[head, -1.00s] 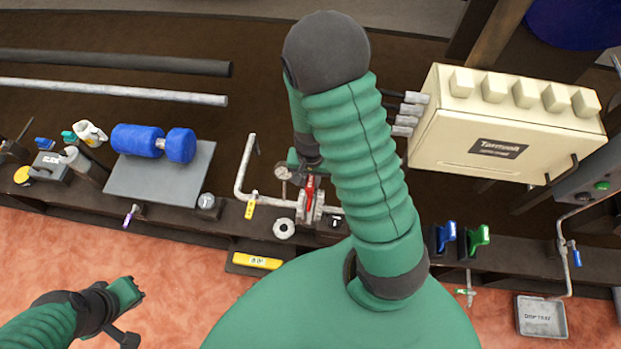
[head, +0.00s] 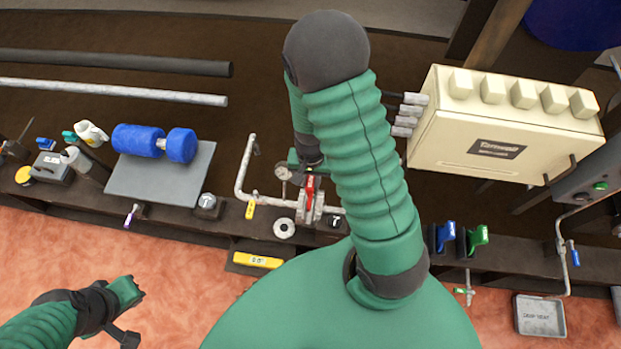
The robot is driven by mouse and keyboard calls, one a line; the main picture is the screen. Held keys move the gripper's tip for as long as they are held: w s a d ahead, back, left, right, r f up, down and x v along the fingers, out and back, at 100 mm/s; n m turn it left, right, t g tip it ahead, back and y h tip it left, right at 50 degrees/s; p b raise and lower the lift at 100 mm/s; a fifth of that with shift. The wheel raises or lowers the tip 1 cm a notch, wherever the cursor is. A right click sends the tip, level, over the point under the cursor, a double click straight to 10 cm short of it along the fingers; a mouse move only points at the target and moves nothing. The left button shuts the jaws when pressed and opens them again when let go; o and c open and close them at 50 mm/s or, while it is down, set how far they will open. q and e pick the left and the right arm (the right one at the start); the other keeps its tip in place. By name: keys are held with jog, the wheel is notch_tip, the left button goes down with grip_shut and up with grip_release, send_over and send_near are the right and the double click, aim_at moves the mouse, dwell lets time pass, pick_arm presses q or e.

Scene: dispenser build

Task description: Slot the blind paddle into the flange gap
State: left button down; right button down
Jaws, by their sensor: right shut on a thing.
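A pipe flange pair (head: 317,212) stands on the dark bench in the middle of the head view, with pipe on both sides. A thin red piece (head: 310,188), which looks like the blind paddle, stands upright at the flanges. I cannot tell how deep it sits in the gap. My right gripper (head: 308,168) comes down from above, just behind the red piece, and is shut on it as far as I can see; its fingertips are largely hidden. My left gripper (head: 136,290) hangs over the orange floor at lower left, away from the flanges; its fingers are too small to read.
A round ring (head: 284,228) lies left of the flanges, and a gauge (head: 283,173) stands behind. A yellow level (head: 257,261) is in front. A grey mat (head: 150,190) with a blue roller (head: 138,140) lies left. A cream box (head: 505,130) and blue and green handles (head: 446,235) are right.

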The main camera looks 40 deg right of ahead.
jog(key=shift+f, duration=0.1)
dwell(0.3)
jog(key=shift+f+b, duration=1.35)
jog(key=shift+f, duration=0.45)
jog(key=shift+f+b, duration=1.05)
jog(key=shift+f, duration=0.3)
jog(key=shift+f+b, duration=0.55)
jog(key=shift+f, duration=0.25)
jog(key=c, duration=0.7)
grip_release()
